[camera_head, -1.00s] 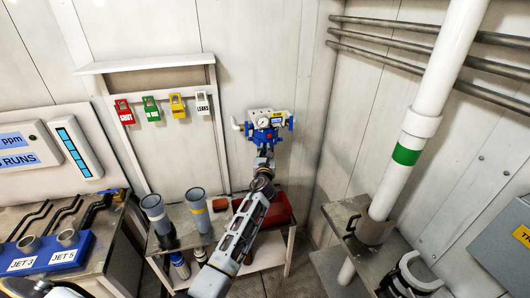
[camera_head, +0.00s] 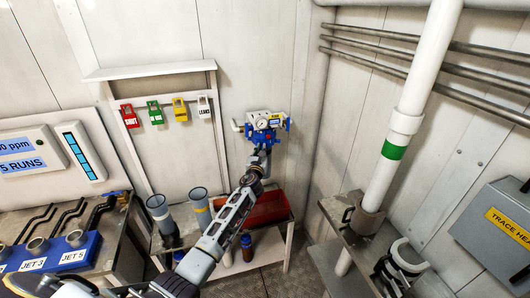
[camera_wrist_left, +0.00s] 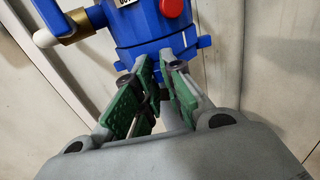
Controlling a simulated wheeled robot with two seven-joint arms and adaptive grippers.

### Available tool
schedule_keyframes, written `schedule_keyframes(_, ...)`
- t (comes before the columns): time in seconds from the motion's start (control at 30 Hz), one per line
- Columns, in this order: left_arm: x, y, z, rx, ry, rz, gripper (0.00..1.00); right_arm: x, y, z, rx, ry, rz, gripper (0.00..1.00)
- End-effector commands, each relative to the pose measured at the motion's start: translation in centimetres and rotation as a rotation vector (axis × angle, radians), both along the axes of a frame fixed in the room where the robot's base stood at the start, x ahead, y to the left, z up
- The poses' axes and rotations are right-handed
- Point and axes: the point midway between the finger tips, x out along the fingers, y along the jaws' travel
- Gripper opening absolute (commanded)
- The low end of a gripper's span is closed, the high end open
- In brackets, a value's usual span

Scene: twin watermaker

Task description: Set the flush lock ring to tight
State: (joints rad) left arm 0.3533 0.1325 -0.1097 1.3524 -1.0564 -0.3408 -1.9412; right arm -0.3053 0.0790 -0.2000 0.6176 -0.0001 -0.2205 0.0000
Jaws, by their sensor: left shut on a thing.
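The flush unit is a blue housing with a round white gauge (camera_head: 262,124), mounted on the back wall. In the left wrist view its blue body (camera_wrist_left: 155,28) fills the top, with a red button (camera_wrist_left: 174,8). The flush lock ring (camera_wrist_left: 182,56) appears to be the blue lugged band at the body's lower end. My left gripper (camera_head: 263,153) reaches it from below. In the left wrist view its green-padded fingers (camera_wrist_left: 158,80) are shut on a lug of this ring; the contact is partly hidden. Any tight mark is not readable. My right gripper is out of view.
A rack with red, green, yellow and white lock tags (camera_head: 154,112) hangs left of the unit. Below stand grey cups (camera_head: 199,205) and a red tray (camera_head: 268,207) on a bench. A white pipe (camera_head: 405,123) rises at right, near a grey box (camera_head: 500,225).

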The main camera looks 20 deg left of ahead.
Motion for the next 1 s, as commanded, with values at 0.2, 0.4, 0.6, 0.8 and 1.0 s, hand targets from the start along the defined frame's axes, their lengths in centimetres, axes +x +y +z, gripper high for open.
schedule_keyframes(0.2, -0.2, 0.9, -0.1, 0.001, 0.002, 0.013, 0.00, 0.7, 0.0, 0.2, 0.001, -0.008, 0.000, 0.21)
schedule_keyframes(0.4, -0.2, 1.8, 0.1, 0.006, 0.002, 0.018, 0.00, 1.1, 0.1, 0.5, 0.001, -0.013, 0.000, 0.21)
schedule_keyframes(0.6, -0.3, 2.5, 0.2, 0.004, 0.001, 0.018, 0.00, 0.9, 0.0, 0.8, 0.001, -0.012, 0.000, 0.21)
schedule_keyframes(0.8, -0.2, 2.6, 0.2, 0.002, 0.000, 0.020, 0.00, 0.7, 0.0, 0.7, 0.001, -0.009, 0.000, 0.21)
schedule_keyframes(1.0, -0.2, 2.6, 0.2, 0.003, -0.001, 0.019, 0.22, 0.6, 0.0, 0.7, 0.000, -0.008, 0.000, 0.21)
